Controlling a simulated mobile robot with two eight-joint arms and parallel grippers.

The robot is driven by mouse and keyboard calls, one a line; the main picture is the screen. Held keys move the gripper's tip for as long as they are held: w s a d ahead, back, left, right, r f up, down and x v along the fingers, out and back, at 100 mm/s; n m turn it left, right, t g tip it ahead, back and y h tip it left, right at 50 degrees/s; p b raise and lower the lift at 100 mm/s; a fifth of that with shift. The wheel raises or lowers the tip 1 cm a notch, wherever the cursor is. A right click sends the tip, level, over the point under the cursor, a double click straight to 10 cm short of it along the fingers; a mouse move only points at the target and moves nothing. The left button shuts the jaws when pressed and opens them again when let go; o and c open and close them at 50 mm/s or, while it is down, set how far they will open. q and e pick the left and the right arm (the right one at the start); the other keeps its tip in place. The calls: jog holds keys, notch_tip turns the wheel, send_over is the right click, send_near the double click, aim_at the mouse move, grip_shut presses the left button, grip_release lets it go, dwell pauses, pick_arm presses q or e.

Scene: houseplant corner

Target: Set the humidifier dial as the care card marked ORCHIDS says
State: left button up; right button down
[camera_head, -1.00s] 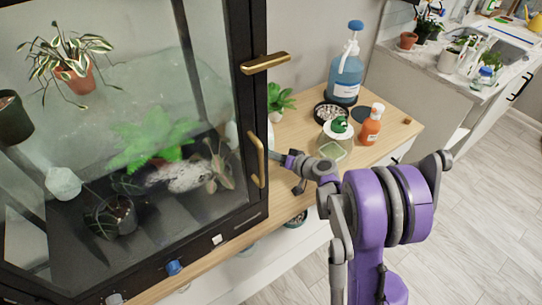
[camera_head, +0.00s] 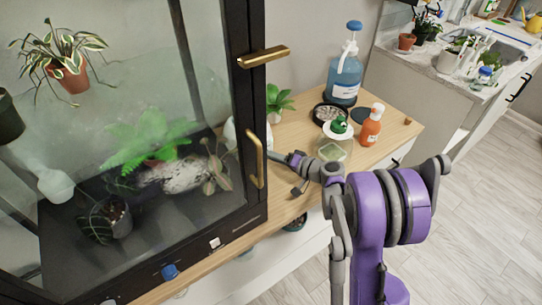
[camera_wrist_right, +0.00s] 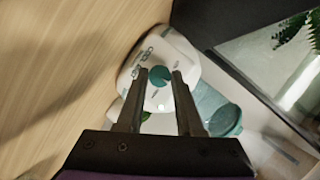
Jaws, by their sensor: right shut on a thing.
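The humidifier is a white rounded unit with a teal dial (camera_wrist_right: 159,76) on its face, in the right wrist view. Its white body (camera_wrist_right: 181,48) carries small dark print, too blurred to read. My right gripper (camera_wrist_right: 161,75) has its two fingers on either side of the dial and is shut on it. In the head view my right gripper (camera_head: 277,156) reaches left beside the glass cabinet's frame, which hides most of the humidifier. I see no card marked ORCHIDS in these frames. My left gripper is out of view.
The glass plant cabinet (camera_head: 250,225) with brass handles stands close on the left. On the wooden top are a blue pump bottle (camera_head: 345,78), an orange bottle (camera_head: 371,126), a glass jar with a green-topped lid (camera_head: 335,146) and a small plant (camera_head: 278,101).

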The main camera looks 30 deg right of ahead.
jog(key=c, duration=0.5)
grip_release()
jog(key=shift+c, duration=0.2)
jog(key=v, duration=1.1)
